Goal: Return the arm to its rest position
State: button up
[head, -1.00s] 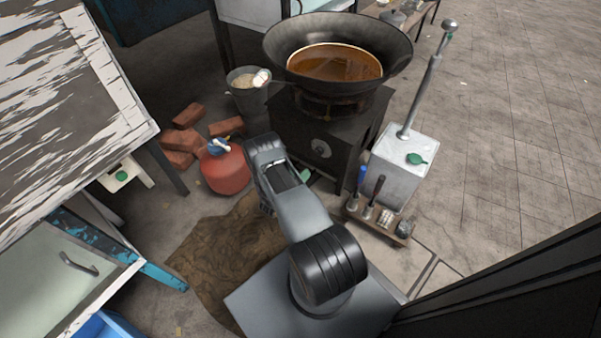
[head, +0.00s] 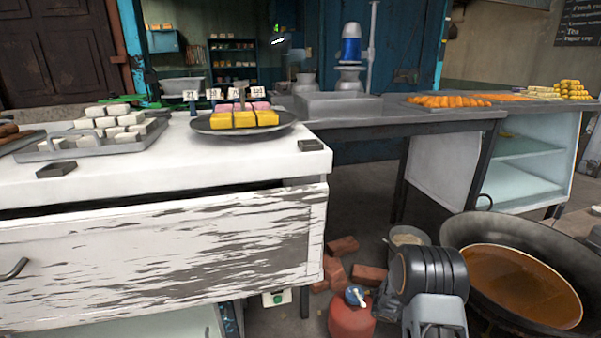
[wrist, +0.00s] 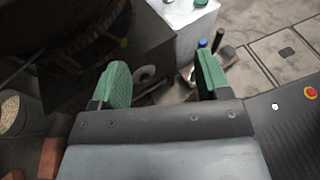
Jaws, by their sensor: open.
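My gripper (wrist: 160,84) shows in the wrist view with its two green-padded fingers wide apart and nothing between them. Beyond the fingers are the dark stove front and the pale metal can (wrist: 188,20). In the head view my arm stands folded at the lower right, in front of the large wok (head: 490,232) of brown liquid. The gripper's fingers do not show in the head view.
A weathered white counter (head: 170,250) fills the left, with a tray of white sweets (head: 92,148) and a plate of yellow sweets (head: 285,122) on top. A red gas cylinder (head: 350,318), several bricks (head: 342,246) and a bucket (head: 408,238) crowd the floor beside my arm.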

jog(key=s+a+r+m+t+y+p, duration=0.2)
jog(key=s+a+r+m+y+p, duration=0.2)
jog(key=a+r, duration=0.4)
jog(key=s+a+r+m+t+y+p, duration=0.2)
jog(key=r+p, duration=0.7)
jog(key=r, duration=1)
jog(key=s+a+r+m+t+y+p, duration=0.3)
jog(key=s+a+r+m+y+p, duration=0.3)
jog(key=a+r, duration=0.7)
jog(key=m+y, duration=0.2)
jog(key=m, duration=0.1)
jog(key=shift+s+a+r+p, duration=0.3)
jog(key=shift+s+r+p, duration=0.05)
jog(key=shift+a+r, duration=0.1)
jog(key=shift+a, duration=0.1)
jog(key=shift+c, duration=0.3)
